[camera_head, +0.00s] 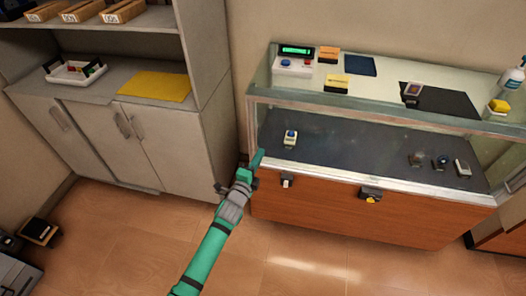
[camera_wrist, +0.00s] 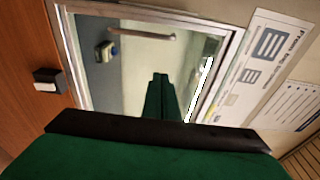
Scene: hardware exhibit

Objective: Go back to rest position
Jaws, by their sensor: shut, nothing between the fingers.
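My gripper (camera_head: 256,161) is at the end of my green arm, in front of the left end of the glass display case (camera_head: 360,107). Its fingers are together and hold nothing. In the wrist view the shut fingers (camera_wrist: 160,80) point toward the glass of the case. I cannot tell whether the fingertips touch the case's frame. A small yellow and white item with a blue top (camera_head: 290,137) stands inside the case, right of my gripper; it also shows in the wrist view (camera_wrist: 106,50).
Black lock-like fittings (camera_head: 371,195) stick out of the case's wooden front. A grey cabinet (camera_head: 160,140) stands left, with a yellow mat (camera_head: 155,86) and a white tray (camera_head: 75,73). A black box (camera_head: 40,231) is on the floor at left. Floor before the case is clear.

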